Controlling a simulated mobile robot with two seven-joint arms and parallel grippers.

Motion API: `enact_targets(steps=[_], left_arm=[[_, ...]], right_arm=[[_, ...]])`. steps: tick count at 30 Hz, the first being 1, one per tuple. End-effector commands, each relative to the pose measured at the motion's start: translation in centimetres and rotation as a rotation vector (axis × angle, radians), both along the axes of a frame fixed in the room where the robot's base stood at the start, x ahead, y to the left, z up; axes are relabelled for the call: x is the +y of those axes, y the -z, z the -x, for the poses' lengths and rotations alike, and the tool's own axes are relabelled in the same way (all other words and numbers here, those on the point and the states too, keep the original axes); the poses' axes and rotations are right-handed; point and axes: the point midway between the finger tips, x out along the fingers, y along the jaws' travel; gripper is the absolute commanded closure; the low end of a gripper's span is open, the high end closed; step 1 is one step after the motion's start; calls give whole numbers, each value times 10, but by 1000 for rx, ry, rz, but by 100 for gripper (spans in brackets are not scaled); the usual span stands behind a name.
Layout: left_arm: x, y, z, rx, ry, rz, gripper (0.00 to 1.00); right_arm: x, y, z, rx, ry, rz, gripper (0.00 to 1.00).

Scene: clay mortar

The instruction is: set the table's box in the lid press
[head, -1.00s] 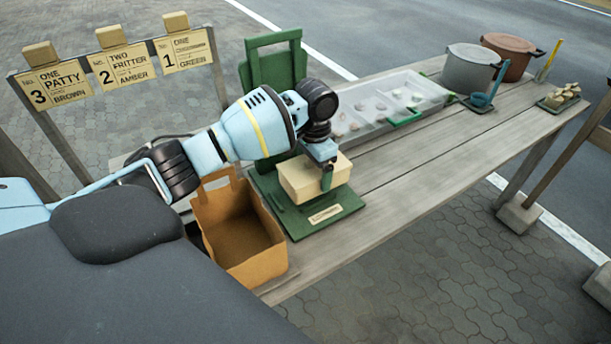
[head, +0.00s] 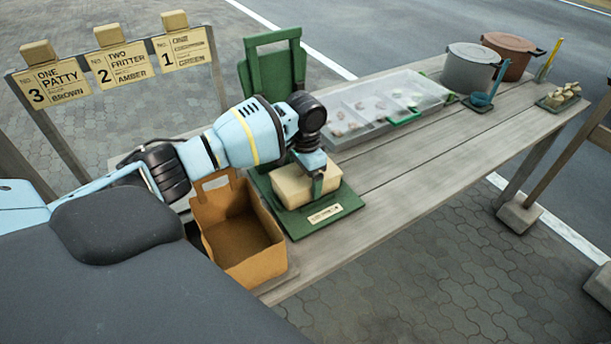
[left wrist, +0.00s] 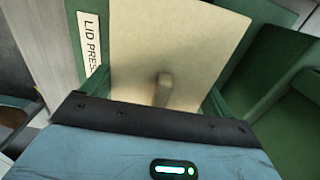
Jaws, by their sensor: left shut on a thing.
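The box (head: 296,190) is cream-coloured and sits low over the base of the green lid press (head: 310,222), close to level. I cannot tell if its underside touches the base. The press's green frame (head: 272,62) stands raised behind it. My left gripper (head: 317,180) is shut on the box from above, with a finger on its near side. In the left wrist view the box (left wrist: 165,45) fills the space ahead of the gripper, and the press's label (left wrist: 90,50) shows beside it. My right gripper is not in view.
An open brown paper bag (head: 238,245) stands just left of the press. A clear-lidded tray (head: 385,105) lies behind to the right. Grey (head: 468,68) and brown (head: 512,52) pots stand at the far end. The right front planks are clear.

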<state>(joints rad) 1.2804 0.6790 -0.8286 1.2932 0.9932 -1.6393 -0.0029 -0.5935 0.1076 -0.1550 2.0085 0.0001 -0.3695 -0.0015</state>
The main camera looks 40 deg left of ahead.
Motion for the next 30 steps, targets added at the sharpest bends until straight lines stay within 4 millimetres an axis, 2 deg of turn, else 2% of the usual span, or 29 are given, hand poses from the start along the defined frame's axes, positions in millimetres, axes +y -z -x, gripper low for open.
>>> enact_targets(steps=[2, 3, 6, 13, 17, 30], left_arm=[[0, 2, 0, 0, 0, 1, 42], [0, 2, 0, 0, 0, 0, 11], [0, 2, 0, 0, 0, 0, 0], [0, 1, 0, 0, 0, 0, 0], [0, -8, -1, -3, -1, 1, 0], [0, -91, -1, -5, 0, 1, 0]], right_arm=[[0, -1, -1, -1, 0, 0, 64], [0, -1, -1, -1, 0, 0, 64], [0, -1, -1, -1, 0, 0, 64], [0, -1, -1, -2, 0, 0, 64], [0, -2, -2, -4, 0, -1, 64], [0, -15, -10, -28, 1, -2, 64]])
